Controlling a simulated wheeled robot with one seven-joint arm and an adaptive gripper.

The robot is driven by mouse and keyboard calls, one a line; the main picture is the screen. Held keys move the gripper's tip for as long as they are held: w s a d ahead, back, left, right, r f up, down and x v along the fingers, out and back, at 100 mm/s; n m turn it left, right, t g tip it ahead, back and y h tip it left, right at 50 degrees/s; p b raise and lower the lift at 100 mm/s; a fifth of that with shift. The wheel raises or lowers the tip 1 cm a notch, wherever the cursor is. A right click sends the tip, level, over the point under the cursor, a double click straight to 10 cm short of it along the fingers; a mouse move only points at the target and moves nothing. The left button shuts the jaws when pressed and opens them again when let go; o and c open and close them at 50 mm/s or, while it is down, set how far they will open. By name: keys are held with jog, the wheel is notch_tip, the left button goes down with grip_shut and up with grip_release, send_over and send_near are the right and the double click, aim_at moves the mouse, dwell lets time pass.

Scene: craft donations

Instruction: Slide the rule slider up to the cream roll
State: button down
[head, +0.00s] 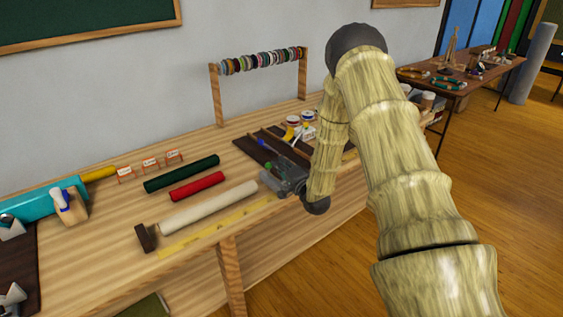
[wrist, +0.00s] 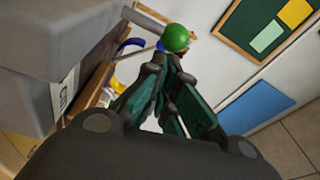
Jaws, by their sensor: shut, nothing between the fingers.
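The cream roll (head: 209,207) lies on the wooden workbench, nearest the front of three rolls. A yellow rule (head: 215,230) lies along its front side. A dark brown block (head: 145,238) stands at the left end of the roll and rule; it may be the rule slider, but I cannot tell for sure. My gripper (head: 267,179) is over the bench near the right end of the cream roll, far from the block. In the wrist view my gripper (wrist: 163,62) has its dark green fingers closed together and empty. The roll and rule cannot be made out in the wrist view.
A red roll (head: 197,186) and a dark green roll (head: 182,173) lie behind the cream roll. A dark mat (head: 250,147) with small craft items lies behind my gripper. A teal tool (head: 40,203) and a brown mat (head: 22,262) are at the left. A green ball (wrist: 174,38) shows beyond my fingertips.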

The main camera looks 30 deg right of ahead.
aim_at(273, 178)
jog(key=shift+a, duration=0.1)
jog(key=a, duration=0.2)
jog(key=a+b, duration=0.1)
jog(key=a, duration=0.4)
jog(key=shift+s, duration=0.25)
jog(key=shift+w+d+r, duration=0.15)
jog(key=shift+d, duration=0.5)
jog(key=shift+w+d+r, duration=0.1)
jog(key=shift+w+d, duration=0.1)
jog(key=shift+d, duration=0.4)
jog(key=shift+w+d+r, duration=0.15)
jog(key=shift+d, duration=0.5)
jog(key=shift+s+f+b, duration=0.15)
jog(key=shift+s+b, duration=0.15)
jog(key=shift+b, duration=0.1)
jog(key=s+b, duration=0.1)
jog(key=s, duration=0.8)
jog(key=shift+s+a+f+b, duration=0.15)
jog(key=shift+a+f+b, duration=0.05)
jog(key=shift+a+b, duration=0.1)
